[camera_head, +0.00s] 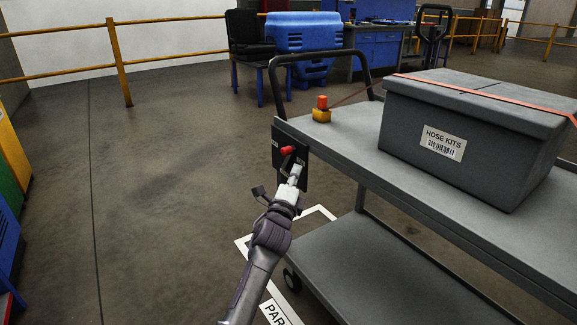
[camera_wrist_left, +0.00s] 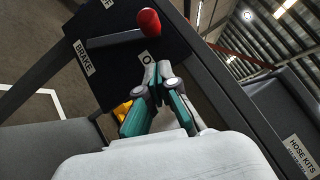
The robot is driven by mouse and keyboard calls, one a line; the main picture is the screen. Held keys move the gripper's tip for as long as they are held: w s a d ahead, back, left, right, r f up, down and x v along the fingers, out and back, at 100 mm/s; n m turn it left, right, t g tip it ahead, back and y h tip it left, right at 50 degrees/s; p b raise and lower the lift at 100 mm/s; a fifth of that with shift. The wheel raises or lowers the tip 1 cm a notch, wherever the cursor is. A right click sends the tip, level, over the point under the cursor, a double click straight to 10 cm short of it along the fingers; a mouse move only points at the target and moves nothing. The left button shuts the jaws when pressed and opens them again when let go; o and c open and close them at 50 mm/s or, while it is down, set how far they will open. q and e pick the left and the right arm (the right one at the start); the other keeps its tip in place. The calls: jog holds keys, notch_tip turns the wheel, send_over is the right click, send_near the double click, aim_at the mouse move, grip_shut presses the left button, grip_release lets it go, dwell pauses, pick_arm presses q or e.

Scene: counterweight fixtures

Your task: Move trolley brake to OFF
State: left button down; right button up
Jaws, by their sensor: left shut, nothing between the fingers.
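The trolley (camera_head: 350,140) is a grey two-deck cart. Its brake is a black panel (camera_head: 280,139) on the near left end, with a lever tipped by a red knob (camera_head: 287,150). In the left wrist view, the panel (camera_wrist_left: 115,65) carries a BRAKE label (camera_wrist_left: 83,58), and the grey lever (camera_wrist_left: 112,39) runs across to the red knob (camera_wrist_left: 149,22). Contact cannot be told.
A grey HOSE KITS box (camera_head: 470,120) with an orange strap sits on the top deck. A yellow device with a red top (camera_head: 321,108) stands near the black handle (camera_head: 275,85). A white floor outline (camera_head: 250,241) lies below. The floor to the left is clear.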

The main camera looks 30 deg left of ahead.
aim_at(292, 152)
pick_arm(q)
jog(key=shift+w+a+r, duration=0.25)
jog(key=shift+w+a, duration=0.05)
jog(key=shift+a, duration=0.25)
jog(key=shift+w+a+r, duration=0.25)
jog(key=shift+w+a, duration=0.05)
jog(key=shift+a, duration=0.3)
jog(key=shift+w+a+r, duration=0.25)
jog(key=shift+w+a, duration=0.05)
jog(key=shift+a, duration=0.25)
pick_arm(e)
jog(key=shift+w+a+r+t, duration=0.15)
jog(key=shift+w+r+t, duration=0.1)
jog(key=shift+r+t, duration=0.15)
jog(key=shift+w+a+r+t, duration=0.1)
jog(key=shift+w+r+t, duration=0.15)
jog(key=shift+r, duration=0.25)
jog(key=shift+s, duration=0.1)
